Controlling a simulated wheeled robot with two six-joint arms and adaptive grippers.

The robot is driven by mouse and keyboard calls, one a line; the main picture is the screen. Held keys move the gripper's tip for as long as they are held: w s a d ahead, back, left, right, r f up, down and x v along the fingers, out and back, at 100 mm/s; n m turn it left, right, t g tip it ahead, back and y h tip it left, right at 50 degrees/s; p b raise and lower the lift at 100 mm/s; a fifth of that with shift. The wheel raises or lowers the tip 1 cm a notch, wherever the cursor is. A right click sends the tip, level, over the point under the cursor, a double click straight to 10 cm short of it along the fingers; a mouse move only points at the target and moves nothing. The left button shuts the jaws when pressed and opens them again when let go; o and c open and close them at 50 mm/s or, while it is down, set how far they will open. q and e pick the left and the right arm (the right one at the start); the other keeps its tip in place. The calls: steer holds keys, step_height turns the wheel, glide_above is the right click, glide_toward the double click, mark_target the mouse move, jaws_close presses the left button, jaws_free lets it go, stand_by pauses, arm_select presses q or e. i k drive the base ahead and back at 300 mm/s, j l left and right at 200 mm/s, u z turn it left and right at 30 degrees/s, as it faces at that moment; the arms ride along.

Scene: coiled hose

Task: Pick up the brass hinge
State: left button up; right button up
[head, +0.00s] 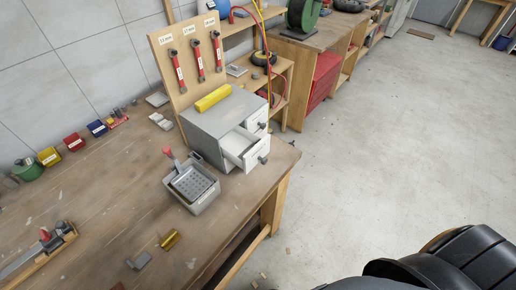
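A small gold-coloured piece (169,239), which looks like the brass hinge, lies on the wooden workbench (100,215) near its front edge. It is too small to make out leaves or pin. A grey metal piece (139,260) lies a little to its left, apart from it. Neither my left nor my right gripper shows in the head view.
A grey basket with a red-handled tool (190,187) stands behind the gold piece. A small cabinet with an open drawer (243,147) carries a yellow block (212,98). Bench space around the gold piece is clear.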

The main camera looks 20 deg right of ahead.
mark_target(173, 236)
steer(key=u, duration=0.8)
